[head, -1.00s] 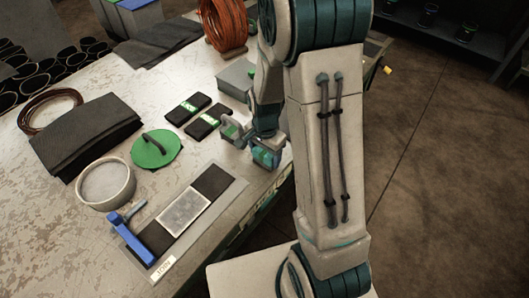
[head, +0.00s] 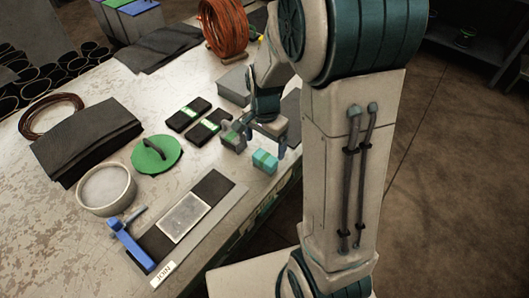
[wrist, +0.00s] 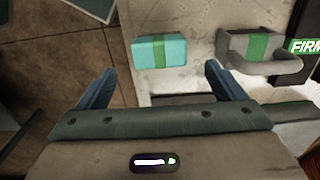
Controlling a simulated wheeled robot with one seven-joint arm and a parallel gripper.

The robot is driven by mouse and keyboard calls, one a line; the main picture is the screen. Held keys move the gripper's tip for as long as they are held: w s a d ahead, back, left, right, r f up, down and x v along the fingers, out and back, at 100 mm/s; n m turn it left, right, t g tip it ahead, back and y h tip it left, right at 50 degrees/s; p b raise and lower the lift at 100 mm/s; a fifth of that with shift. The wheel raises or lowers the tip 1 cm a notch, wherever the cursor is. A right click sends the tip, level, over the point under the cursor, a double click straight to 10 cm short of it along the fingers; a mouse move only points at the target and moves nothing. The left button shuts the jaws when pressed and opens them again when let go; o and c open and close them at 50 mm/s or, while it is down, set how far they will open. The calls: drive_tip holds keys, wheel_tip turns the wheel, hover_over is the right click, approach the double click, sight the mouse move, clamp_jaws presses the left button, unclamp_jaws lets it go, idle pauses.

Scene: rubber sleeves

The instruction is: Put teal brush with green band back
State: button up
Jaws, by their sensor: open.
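The teal brush with green band (head: 265,162) is a small block resting on the table near its right edge. In the wrist view the teal brush (wrist: 140,51) lies just beyond and between the fingertips, with clear space around it. My gripper (head: 266,143) is open and empty, with its blue fingers apart behind and above the brush; it also shows in the wrist view (wrist: 160,76). A grey handled block with a green band (head: 232,139) stands just left of the brush, and also in the wrist view (wrist: 258,48).
Two black blocks with green bands (head: 208,127) lie farther left. A green lid with a handle (head: 157,157), a round pan (head: 106,188) and a board labelled JOIN (head: 224,203) with a blue clamp (head: 133,245) share the worn table (head: 60,225). The floor is right.

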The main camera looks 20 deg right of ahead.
sight(265, 157)
drive_tip(key=s+r+n+t, duration=0.3)
drive_tip(key=s+r+n, duration=0.7)
drive_tip(key=s+r, duration=0.2)
drive_tip(key=shift+s+r+n, duration=0.4)
drive_tip(key=shift+s, duration=0.7)
drive_tip(key=shift+c, duration=0.3)
